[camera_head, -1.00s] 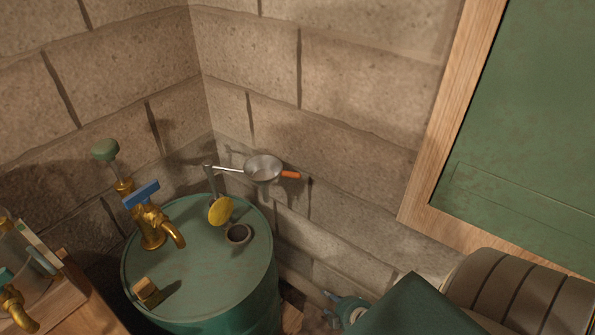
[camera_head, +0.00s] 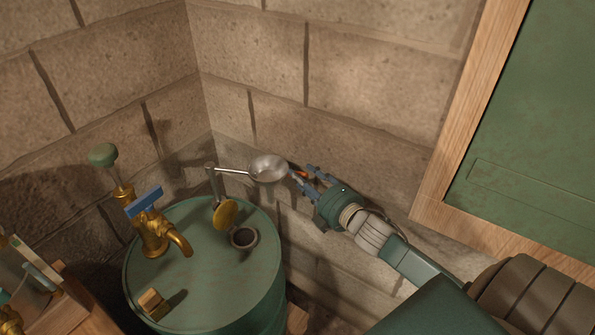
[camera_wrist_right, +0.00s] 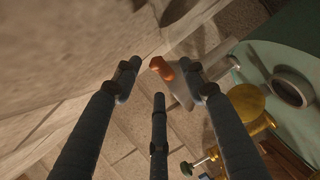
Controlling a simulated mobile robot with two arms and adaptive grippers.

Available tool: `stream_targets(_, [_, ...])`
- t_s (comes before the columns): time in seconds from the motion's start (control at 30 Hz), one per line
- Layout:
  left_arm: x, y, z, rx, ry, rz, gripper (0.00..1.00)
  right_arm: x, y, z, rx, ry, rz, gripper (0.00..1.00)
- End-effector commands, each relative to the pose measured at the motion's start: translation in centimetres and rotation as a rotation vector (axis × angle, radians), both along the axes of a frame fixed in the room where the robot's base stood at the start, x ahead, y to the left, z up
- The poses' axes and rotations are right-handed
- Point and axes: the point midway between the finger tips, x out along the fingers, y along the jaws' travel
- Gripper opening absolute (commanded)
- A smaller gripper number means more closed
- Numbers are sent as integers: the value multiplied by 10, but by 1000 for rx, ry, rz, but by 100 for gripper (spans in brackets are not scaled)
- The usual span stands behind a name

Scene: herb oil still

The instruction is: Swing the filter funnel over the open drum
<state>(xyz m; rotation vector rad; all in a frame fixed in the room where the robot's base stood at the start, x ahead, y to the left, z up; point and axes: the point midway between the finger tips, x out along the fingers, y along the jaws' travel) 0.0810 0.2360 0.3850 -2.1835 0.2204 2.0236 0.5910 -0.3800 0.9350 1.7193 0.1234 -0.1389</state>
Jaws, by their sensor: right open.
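The filter funnel (camera_head: 268,167) is a small metal bowl on a thin arm from a post at the drum's back edge. It hangs beyond the drum's right rear rim, near the wall. Its orange handle (camera_head: 301,174) points right. The green drum (camera_head: 205,285) has an open round hole (camera_head: 243,238) with a yellow cap (camera_head: 225,214) tilted up beside it. My right gripper (camera_head: 304,176) is open, its fingers around the handle's end. In the right wrist view the orange handle (camera_wrist_right: 162,68) shows between the spread fingers; contact cannot be told. My left gripper is out of view.
A brass tap (camera_head: 157,236) with a blue lever and a small wooden block (camera_head: 152,302) are on the drum top. A brass valve with a green knob (camera_head: 103,155) stands behind. Block walls close in behind; a green wood-framed panel (camera_head: 540,130) is at right.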

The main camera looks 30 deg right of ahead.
Motion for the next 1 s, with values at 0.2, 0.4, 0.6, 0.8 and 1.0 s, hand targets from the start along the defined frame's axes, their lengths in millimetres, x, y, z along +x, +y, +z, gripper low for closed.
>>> stream_targets(0.2, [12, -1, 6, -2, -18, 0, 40, 30, 0, -4, 0, -1, 0, 42])
stream_targets(0.4, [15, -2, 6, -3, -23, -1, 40, 37, 1, -7, 0, 1, 1, 42])
stream_targets(0.6, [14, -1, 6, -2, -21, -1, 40, 37, 1, -7, 1, 1, 1, 42])
stream_targets(0.8, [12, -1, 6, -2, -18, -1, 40, 36, 0, -7, 0, 2, -1, 3])
stream_targets(1.0, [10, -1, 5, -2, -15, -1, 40, 36, 0, -8, 0, 4, -2, 0])
